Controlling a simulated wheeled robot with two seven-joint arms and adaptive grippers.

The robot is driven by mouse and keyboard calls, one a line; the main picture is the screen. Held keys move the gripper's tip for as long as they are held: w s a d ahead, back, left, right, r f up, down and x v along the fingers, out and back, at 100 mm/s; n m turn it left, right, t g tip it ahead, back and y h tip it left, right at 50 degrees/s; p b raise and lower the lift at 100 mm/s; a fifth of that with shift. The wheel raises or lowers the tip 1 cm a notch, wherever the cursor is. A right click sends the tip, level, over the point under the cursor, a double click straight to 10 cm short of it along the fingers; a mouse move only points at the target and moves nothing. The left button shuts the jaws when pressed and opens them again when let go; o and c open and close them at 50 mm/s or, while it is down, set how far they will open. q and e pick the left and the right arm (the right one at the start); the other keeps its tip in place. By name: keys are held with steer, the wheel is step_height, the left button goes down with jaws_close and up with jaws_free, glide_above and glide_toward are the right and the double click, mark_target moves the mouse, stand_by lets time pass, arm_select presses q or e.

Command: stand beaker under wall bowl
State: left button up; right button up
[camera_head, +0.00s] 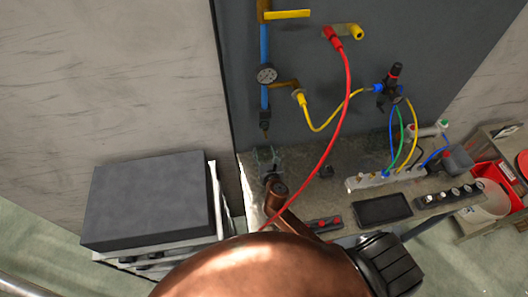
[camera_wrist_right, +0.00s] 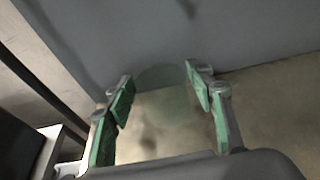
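A clear glass beaker (camera_wrist_right: 165,105) shows faintly between the green-padded fingers of my right gripper (camera_wrist_right: 160,92) in the wrist view. The pads appear to press on its two sides. In the head view my right gripper (camera_head: 267,162) is at the left end of the bench, close to the dark wall panel. It is just below the lower end of the blue pipe (camera_head: 264,45) with a gauge. The beaker is hard to make out there. I cannot pick out a wall bowl with certainty. My left gripper is not in view.
The bench (camera_head: 305,160) holds a white power strip (camera_head: 385,178), a dark tablet (camera_head: 383,209) and black sockets (camera_head: 448,195). Red and yellow cables hang from the panel (camera_head: 320,70). A dark box (camera_head: 150,200) stands at left, red bins (camera_head: 490,175) at right.

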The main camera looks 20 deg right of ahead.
steer(key=shift+o, duration=0.4)
steer(key=shift+s+r, duration=0.1)
steer(key=shift+r, duration=0.1)
steer(key=v, duration=1.1)
steer(key=shift+s+a+r+p, duration=0.1)
steer(key=shift+s+r+p, duration=0.1)
steer(key=shift+s+p, duration=0.2)
steer(key=shift+w, duration=0.1)
